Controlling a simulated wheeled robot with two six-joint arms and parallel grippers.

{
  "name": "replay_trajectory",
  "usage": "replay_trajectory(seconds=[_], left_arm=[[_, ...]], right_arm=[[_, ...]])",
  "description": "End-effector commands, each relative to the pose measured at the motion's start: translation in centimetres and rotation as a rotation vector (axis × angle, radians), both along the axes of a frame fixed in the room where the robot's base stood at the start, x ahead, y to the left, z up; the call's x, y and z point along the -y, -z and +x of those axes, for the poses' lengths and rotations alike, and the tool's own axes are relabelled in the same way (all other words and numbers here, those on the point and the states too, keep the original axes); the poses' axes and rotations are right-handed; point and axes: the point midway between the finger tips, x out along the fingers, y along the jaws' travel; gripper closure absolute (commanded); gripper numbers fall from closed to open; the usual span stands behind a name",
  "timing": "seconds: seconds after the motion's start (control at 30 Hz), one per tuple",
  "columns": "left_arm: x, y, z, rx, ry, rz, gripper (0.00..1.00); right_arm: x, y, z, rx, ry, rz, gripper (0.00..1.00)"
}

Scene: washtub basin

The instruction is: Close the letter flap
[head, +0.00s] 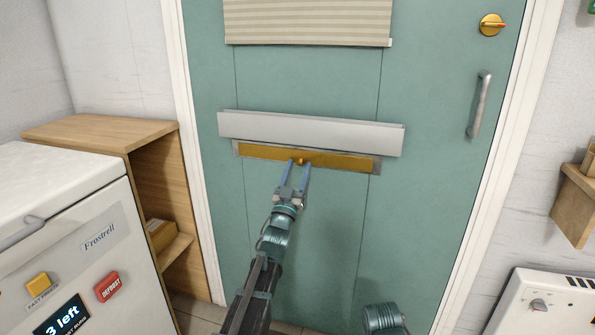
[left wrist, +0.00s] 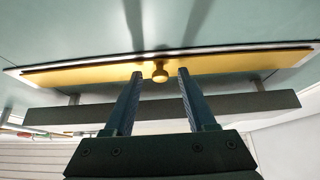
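The letter flap (head: 340,160) is a long brass-yellow strip in a thin grey frame on the teal door (head: 300,240). It also shows across the left wrist view (left wrist: 90,70). A small round brass knob (left wrist: 160,76) sits at its middle. A dark line runs along one long edge of the flap in the left wrist view; I cannot tell how far it stands ajar. My left gripper (head: 299,163) is open, with its fingertips (left wrist: 161,73) on either side of the knob and a visible gap at each side. My right gripper is out of view.
A grey panel (head: 310,132) juts out on posts just above the flap. A striped blind (head: 308,20) hangs higher, and a door handle (head: 479,104) is at the right. A white freezer (head: 70,240) and wooden cabinet (head: 100,132) stand left; a white appliance (head: 540,305) is lower right.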

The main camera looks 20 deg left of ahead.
Motion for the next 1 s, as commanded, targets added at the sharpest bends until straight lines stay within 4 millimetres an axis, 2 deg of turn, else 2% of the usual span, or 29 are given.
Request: replay_trajectory(seconds=[0.27, 0.47, 0.67, 1.0], left_arm=[[0.0, 0.1, -0.2, 0.000, 0.000, 0.000, 0.44], [0.0, 1.0, -1.4, 0.000, 0.000, 0.000, 0.44], [-0.1, 3.0, -4.3, 0.000, -0.001, 0.000, 0.44], [-0.3, 6.8, -10.5, 0.000, -0.001, 0.001, 0.44]], right_arm=[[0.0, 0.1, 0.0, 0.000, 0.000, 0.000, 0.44], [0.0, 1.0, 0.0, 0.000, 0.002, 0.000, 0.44], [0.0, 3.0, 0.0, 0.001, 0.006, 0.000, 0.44], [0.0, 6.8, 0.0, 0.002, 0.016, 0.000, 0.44]])
